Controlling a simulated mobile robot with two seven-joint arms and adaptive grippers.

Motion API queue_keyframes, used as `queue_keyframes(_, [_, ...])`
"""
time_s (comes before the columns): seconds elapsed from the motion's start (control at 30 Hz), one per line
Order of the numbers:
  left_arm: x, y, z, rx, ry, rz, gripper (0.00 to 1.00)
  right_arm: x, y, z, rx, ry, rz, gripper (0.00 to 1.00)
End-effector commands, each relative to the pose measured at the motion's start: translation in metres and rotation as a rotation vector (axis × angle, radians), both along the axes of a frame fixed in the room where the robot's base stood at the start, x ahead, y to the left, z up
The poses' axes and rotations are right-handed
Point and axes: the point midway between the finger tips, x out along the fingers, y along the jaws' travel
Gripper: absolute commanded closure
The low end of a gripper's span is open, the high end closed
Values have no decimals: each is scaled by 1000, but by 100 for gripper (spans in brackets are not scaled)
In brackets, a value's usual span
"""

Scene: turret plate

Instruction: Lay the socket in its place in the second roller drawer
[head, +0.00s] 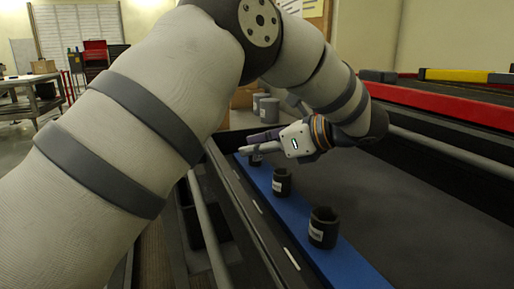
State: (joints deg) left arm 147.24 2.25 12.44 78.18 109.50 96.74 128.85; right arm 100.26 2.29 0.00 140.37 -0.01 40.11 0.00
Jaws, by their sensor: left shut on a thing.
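The open drawer has a dark liner (400,190) and a blue strip (345,268) along its left side. Two dark sockets with pale labels stand upright on the strip, one nearer (323,230) and one in the middle (282,184). My left gripper (248,150) is at the far end of the strip, shut on a third dark socket (256,161). The fingers hide most of its top, and I cannot tell if its base touches the strip. My right gripper is out of view.
My left arm crosses the picture from the left. White marks (291,259) line the dark drawer edge. Grey cylinders (268,108) stand beyond the far end. A red bar (440,108) and a yellow bar (455,75) lie at the back right. The dark liner is clear.

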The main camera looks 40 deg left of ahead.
Motion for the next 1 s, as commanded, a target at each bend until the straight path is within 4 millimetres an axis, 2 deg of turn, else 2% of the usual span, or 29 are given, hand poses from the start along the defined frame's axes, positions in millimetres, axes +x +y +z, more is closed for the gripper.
queue_keyframes(0.2, [0, 0, -1, -1, 1, 0, 100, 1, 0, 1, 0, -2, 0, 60])
queue_keyframes(0.23, [0, 0, -1, -1, 1, 0, 74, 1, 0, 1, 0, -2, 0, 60])
queue_keyframes(0.3, [0, 0, -1, -1, 1, 0, 58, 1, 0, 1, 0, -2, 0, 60])
queue_keyframes(0.67, [1, -3, 2, -1, -1, -1, 58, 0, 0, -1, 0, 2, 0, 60])
queue_keyframes(0.77, [4, -17, 6, 1, 1, -3, 58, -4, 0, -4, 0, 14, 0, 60])
queue_keyframes(1.0, [15, -73, 25, 0, 5, -3, 58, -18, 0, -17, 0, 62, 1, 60])
